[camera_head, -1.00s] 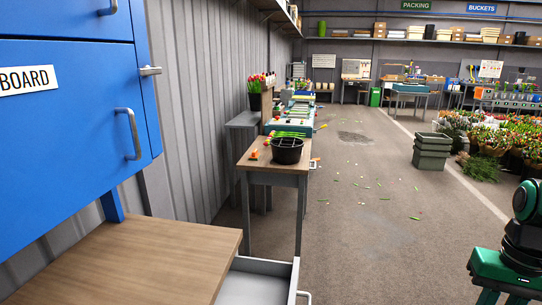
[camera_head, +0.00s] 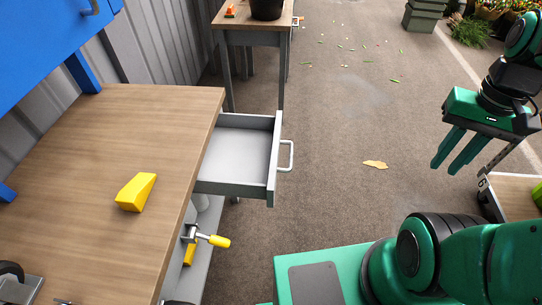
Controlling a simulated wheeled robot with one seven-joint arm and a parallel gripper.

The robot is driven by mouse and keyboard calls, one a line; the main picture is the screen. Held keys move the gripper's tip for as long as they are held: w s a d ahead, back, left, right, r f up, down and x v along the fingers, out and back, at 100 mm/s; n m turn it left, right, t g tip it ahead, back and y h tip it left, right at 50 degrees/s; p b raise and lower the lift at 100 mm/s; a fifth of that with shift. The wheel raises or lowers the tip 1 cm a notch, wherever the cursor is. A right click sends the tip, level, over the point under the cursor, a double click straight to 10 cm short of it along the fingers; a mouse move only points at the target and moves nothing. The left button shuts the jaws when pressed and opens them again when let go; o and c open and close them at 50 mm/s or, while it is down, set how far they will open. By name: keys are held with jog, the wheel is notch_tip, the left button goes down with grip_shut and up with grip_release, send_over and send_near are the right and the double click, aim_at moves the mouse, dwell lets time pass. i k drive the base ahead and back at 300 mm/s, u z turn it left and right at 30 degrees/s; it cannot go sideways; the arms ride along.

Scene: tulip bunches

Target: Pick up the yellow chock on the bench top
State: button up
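The yellow chock (camera_head: 136,192) is a wedge-shaped block lying on the wooden bench top (camera_head: 150,118) at the left, a little in from its right edge. Nothing covers it. My gripper (camera_head: 457,160) is at the right of the view, well away from the chock and out over the floor. Its two green fingers point down and left, with a gap between them and nothing held.
An open, empty grey drawer (camera_head: 238,155) juts right from the bench. A yellow-handled clamp (camera_head: 212,240) sits on the bench's right side. Another yellow piece (camera_head: 189,252) is below. A blue cabinet (camera_head: 40,38) hangs over the bench's back. The floor between bench and gripper is mostly clear.

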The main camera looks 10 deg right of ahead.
aim_at(134, 195)
jog(key=u, duration=0.85)
jog(key=k, duration=1.4)
jog(key=z, duration=0.35)
jog(key=i, duration=1)
jog(key=u, duration=0.1)
